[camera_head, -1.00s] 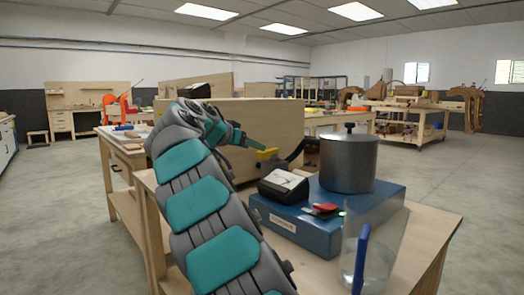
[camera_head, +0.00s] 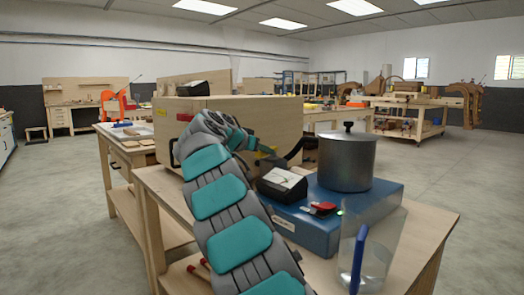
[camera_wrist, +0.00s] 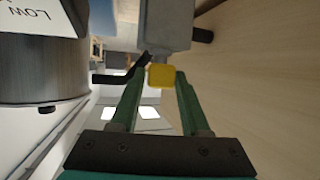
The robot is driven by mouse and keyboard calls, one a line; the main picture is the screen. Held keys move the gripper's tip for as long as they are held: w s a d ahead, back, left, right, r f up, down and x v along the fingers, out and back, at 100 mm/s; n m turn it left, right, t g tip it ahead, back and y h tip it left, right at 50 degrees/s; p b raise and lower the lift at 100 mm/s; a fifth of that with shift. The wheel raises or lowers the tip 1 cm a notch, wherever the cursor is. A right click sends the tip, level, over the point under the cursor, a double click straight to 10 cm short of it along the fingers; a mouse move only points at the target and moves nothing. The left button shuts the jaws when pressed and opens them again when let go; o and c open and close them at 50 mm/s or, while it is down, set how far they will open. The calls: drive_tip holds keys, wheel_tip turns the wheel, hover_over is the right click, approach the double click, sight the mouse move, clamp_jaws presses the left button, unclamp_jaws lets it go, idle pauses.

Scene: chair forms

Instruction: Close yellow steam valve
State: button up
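The yellow valve handle (camera_wrist: 161,75) shows as a small block in the wrist view, just below a grey fitting (camera_wrist: 165,27). My gripper (camera_wrist: 162,78) has its two green fingers apart, one on each side of the handle at the fingertips. Whether the fingers touch it I cannot tell. In the head view my gripper (camera_head: 264,151) is at the near side of the long wooden box (camera_head: 262,115), left of the metal pot (camera_head: 346,163). There it hides most of the handle.
A blue base (camera_head: 390,200) carries the pot and a black box with a white label (camera_head: 283,182). A clear container with a blue object (camera_head: 360,250) stands at the workbench's (camera_head: 425,225) front right. A black hose (camera_head: 300,149) runs near the gripper. Open floor lies right.

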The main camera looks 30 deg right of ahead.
clamp_jaws()
idle(1.1)
